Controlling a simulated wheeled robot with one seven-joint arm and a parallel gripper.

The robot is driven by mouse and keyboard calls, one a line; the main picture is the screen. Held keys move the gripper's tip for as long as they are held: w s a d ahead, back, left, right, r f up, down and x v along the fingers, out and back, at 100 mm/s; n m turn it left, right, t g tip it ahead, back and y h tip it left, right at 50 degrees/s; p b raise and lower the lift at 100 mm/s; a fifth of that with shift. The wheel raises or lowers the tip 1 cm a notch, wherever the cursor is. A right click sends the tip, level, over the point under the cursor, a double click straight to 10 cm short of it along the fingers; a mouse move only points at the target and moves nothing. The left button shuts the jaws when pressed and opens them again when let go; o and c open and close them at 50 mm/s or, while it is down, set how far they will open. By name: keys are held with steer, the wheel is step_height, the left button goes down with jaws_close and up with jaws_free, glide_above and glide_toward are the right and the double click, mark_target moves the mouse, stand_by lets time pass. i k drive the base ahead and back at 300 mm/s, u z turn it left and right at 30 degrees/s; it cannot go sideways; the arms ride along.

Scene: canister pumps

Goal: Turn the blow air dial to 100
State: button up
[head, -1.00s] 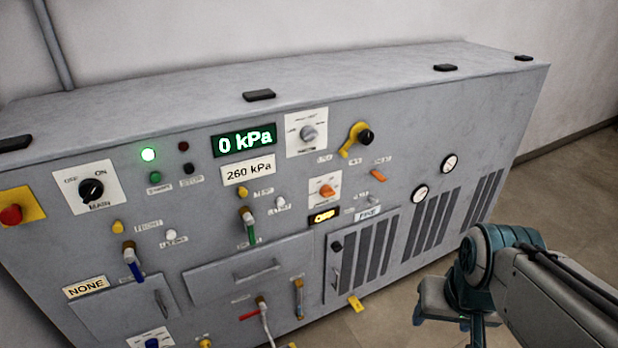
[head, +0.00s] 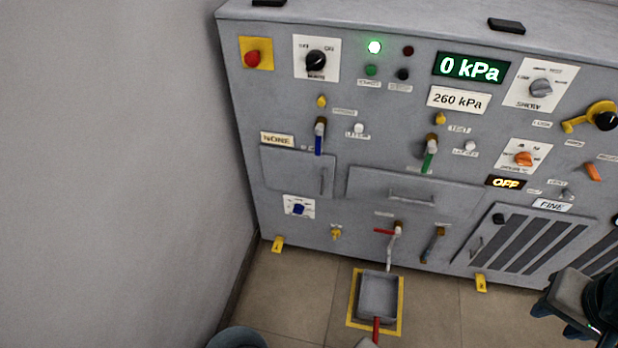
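The grey control panel (head: 400,160) fills the middle and right of the head view. It carries several dials on white plates: a blue one (head: 298,208) low on the left, an orange one (head: 523,158), a grey one (head: 541,88) and a black main switch (head: 316,60). The small lettering is too blurred to tell which is the blow air dial. The display beside the orange dial reads OFF (head: 505,182). My gripper (head: 558,322) is at the lower right edge, in front of the panel and away from all dials. Whether its fingers are open is unclear.
A grey tray (head: 378,296) sits on the floor within a yellow outline, with a red handle (head: 376,329) near it. Valve levers, such as the red-handled one (head: 384,231), stick out from the panel. A wall (head: 110,150) bounds the left. Floor in front is otherwise open.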

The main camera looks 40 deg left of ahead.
mark_target(299, 209)
steer(key=u, duration=4.45)
steer(key=k, duration=1)
steer(key=z, duration=2)
steer(key=i, duration=0.5)
steer(key=z, duration=0.05)
